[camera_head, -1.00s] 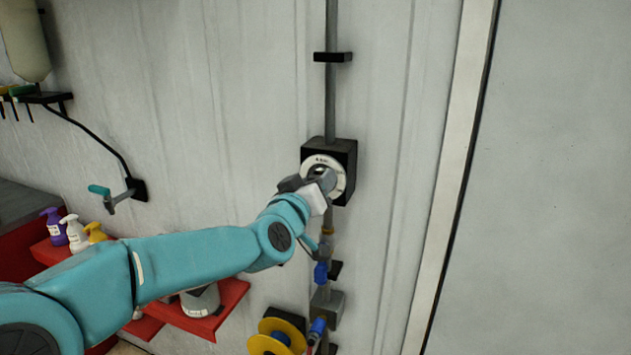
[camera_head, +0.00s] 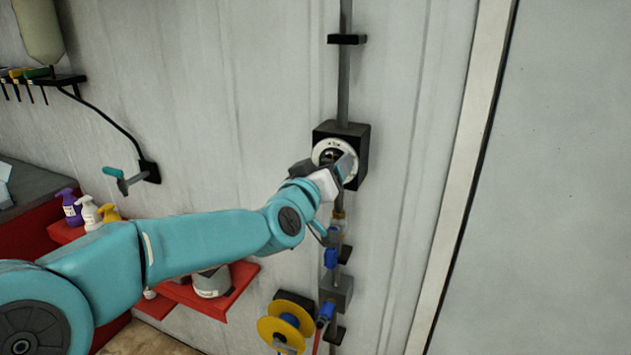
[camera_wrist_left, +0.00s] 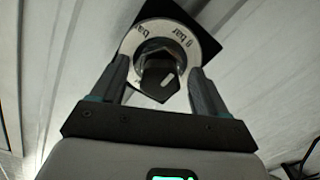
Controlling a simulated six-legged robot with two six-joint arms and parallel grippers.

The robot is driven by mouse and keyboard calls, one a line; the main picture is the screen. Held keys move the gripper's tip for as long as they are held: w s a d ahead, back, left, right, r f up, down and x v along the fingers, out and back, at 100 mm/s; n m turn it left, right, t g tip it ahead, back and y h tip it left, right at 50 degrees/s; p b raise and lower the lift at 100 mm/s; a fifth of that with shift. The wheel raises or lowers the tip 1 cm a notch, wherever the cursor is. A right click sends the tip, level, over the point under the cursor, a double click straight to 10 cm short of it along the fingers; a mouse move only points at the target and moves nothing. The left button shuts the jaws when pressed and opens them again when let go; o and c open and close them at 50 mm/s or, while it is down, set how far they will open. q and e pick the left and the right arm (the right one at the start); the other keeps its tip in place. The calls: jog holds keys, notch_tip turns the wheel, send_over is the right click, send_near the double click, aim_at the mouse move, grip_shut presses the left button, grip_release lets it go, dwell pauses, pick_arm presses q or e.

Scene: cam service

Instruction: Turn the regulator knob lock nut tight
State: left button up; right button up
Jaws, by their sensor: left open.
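The regulator is a black box (camera_head: 359,140) on a vertical grey pipe, with a white dial ring (camera_head: 322,152) on its face. In the left wrist view, the ring (camera_wrist_left: 206,43) shows "bar" markings around a metal nut and a dark knob (camera_wrist_left: 157,77) with a white mark. My left gripper (camera_head: 337,170) is at the dial in the head view, partly covering it. In the left wrist view, the left gripper (camera_wrist_left: 158,72) is open, with one finger on each side of the knob and nut. Contact with the nut cannot be told. My right gripper is not in view.
Red shelves (camera_head: 240,275) with bottles and a pot stand at lower left. The wall to the right is clear.

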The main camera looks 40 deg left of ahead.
pick_arm(q)
jog(key=v, duration=1.6)
jog(key=shift+a, duration=0.1)
jog(key=w+d+f+m+g+h, duration=0.1)
jog(key=w+d+f+g, duration=0.15)
jog(key=f, duration=0.85)
jog(key=w+d+f+m+g+h, duration=0.1)
jog(key=d+f+m+g+h, duration=0.15)
jog(key=f, duration=0.95)
jog(key=w+d+f+m+g+h, duration=0.1)
jog(key=w+d+f+g, duration=0.15)
jog(key=f, duration=0.85)
jog(key=s+d+f+g+h, duration=0.2)
jog(key=s+d+f+g, duration=0.2)
jog(key=s+f, duration=0.5)
jog(key=s+d+f+m+g+h, duration=0.1)
jog(key=s+d+f+g+h, duration=0.1)
jog(key=s+d+f+g, duration=0.3)
jog(key=s+d+f, duration=0.3)
jog(key=s+f, duration=0.2)
jog(key=f, duration=0.2)
jog(key=shift+d, duration=0.2)
